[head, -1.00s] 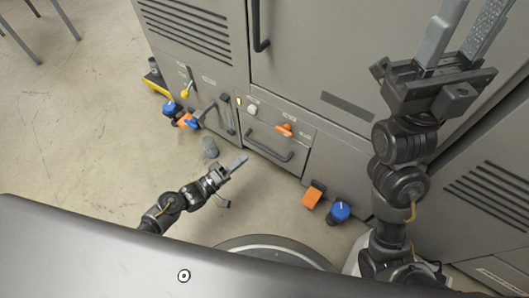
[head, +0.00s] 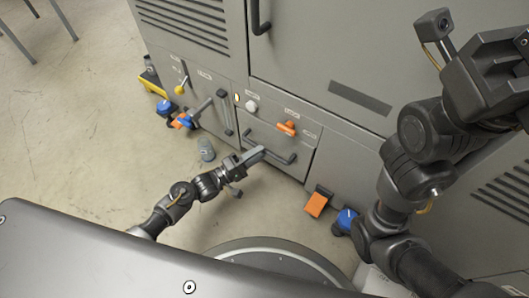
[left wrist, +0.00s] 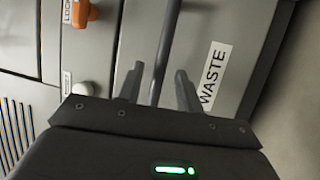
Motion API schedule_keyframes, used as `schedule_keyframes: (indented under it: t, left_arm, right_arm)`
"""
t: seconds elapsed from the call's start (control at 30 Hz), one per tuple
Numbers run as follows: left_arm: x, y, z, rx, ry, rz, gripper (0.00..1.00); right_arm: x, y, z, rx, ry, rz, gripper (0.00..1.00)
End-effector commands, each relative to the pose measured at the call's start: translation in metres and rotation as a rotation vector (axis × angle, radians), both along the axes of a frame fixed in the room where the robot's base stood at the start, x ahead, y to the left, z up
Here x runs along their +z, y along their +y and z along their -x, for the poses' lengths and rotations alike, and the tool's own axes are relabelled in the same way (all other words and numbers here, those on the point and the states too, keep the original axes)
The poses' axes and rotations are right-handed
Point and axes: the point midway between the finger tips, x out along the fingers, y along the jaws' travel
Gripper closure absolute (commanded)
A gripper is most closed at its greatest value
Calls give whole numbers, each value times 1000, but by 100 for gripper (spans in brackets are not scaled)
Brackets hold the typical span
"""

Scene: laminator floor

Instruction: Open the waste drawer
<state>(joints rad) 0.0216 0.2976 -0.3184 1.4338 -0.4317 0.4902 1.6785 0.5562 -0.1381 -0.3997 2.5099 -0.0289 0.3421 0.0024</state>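The waste drawer (head: 300,150) is low in the grey cabinet front and looks closed. Its dark bar handle (head: 282,158) shows in the head view. In the left wrist view the handle (left wrist: 170,40) runs between my fingers, and the drawer front has a WASTE label (left wrist: 215,75). My left gripper (head: 252,158) is at the handle. In the left wrist view my left gripper (left wrist: 158,88) is open, with one finger on each side of the bar and gaps visible. An orange latch (head: 287,128), partly seen with a LOCK label in the left wrist view, sits above the handle. My right gripper (head: 500,70) is cut off by the frame edge.
A white knob (head: 251,106) is left of the orange latch. A grey cylinder (head: 206,150) stands on the floor left of my left gripper. An orange pedal (head: 317,203) and a blue item (head: 346,220) are near the cabinet's base. Open floor lies to the left.

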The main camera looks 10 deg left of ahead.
Motion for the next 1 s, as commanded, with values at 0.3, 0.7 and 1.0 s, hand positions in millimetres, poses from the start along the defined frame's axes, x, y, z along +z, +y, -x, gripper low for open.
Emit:
schedule_keyframes:
  t: [0.3,0.7,1.0]
  left_arm:
    - [5,-22,-21,-2,-2,0,64]
    - [6,-22,-22,-2,-1,-1,80]
    - [5,-22,-22,-2,-1,-1,100]
  right_arm:
    - [3,-1,5,12,-15,-19,64]
    - [5,-1,5,13,-15,-19,64]
    - [4,-1,5,13,-15,-18,64]
